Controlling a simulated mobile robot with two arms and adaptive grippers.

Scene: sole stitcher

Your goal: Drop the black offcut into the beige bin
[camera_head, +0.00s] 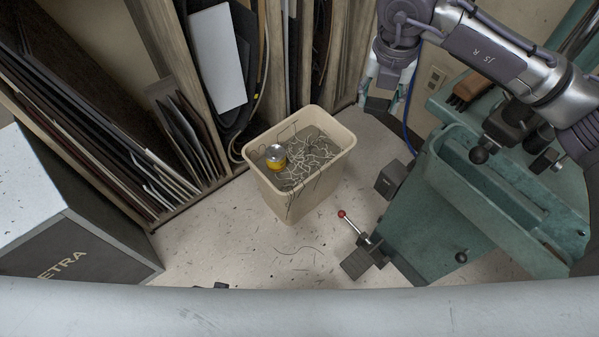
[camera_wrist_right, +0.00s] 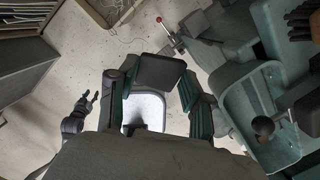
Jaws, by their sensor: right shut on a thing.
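The beige bin (camera_head: 327,179) stands on the floor in the middle of the head view, with pale tangled scraps and a yellow-and-grey can inside. Part of the bin (camera_wrist_right: 96,17) also shows at the top of the wrist view. My right gripper (camera_head: 378,96) is above and to the right of the bin in the head view, not over its opening. In the wrist view the black offcut (camera_wrist_right: 160,71), a flat dark piece, is held between its fingers. In the head view the offcut is hard to make out. My left gripper (camera_wrist_right: 88,99) shows small and empty in the wrist view, fingers apart.
A green machine (camera_head: 470,215) with a red-knobbed lever (camera_head: 342,214) stands right of the bin. A rack of sheets (camera_head: 130,140) is on the left, with a grey box (camera_head: 80,245) in front. A brush (camera_head: 470,88) lies on the machine. Floor in front of the bin is mostly clear.

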